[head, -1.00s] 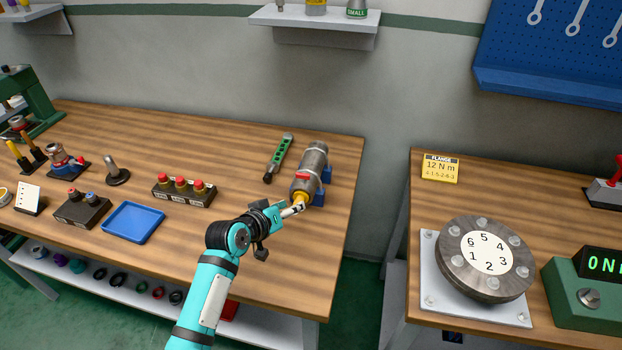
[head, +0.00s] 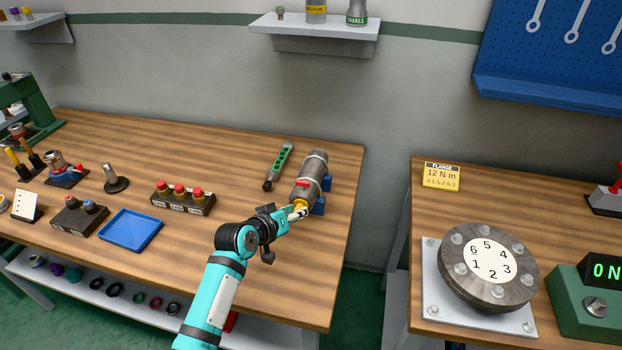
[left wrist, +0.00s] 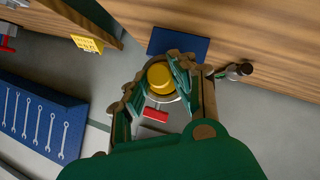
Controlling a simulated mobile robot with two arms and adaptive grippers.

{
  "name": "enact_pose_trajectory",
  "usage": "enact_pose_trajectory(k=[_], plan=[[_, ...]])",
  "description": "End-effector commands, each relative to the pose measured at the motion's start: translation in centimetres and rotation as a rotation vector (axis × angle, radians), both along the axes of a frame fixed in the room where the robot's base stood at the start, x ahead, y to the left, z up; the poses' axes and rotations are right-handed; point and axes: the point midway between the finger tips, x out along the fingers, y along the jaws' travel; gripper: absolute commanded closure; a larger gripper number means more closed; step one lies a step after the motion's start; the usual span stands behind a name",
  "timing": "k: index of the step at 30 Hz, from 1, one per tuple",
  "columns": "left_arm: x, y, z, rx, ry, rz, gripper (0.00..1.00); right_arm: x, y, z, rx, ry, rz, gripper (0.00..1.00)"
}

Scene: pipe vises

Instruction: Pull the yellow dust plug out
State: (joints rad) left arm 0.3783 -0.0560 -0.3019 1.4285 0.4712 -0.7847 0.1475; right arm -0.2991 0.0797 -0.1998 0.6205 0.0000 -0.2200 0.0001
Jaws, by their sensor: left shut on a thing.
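The yellow dust plug (head: 301,204) sits at the near end of a grey metal cylinder (head: 310,176) with a red part on it, lying in blue supports on the left bench. In the left wrist view the plug (left wrist: 160,75) shows as a round yellow cap between my fingers. My left gripper (head: 299,211) is shut on the plug at the cylinder's near end; it also shows in the left wrist view (left wrist: 158,88). The gripper hides part of the plug, and I cannot tell whether the plug has shifted in the cylinder. My right gripper is not in view.
A green tool (head: 278,166) lies left of the cylinder. A box with red buttons (head: 183,198) and a blue tray (head: 131,230) are farther left. A gap separates this bench from the right bench with the round flange (head: 487,266). Clear wood lies around my arm.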

Motion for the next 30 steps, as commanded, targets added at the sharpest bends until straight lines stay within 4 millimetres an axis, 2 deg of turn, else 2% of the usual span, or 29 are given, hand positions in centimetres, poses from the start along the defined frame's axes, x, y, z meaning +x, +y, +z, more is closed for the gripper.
enact_pose_trajectory(k=[1,2,7,30], plan=[[0.0,0.0,0.0,0.000,0.000,0.000,1.00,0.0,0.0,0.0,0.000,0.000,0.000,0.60],[0.0,0.0,0.0,0.000,0.000,0.000,0.79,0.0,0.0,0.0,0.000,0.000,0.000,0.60],[0.0,0.0,0.0,0.000,0.000,0.000,1.00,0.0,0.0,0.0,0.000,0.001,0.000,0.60],[-1.0,0.3,0.0,0.000,0.002,0.001,1.00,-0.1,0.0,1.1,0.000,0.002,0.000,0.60]])
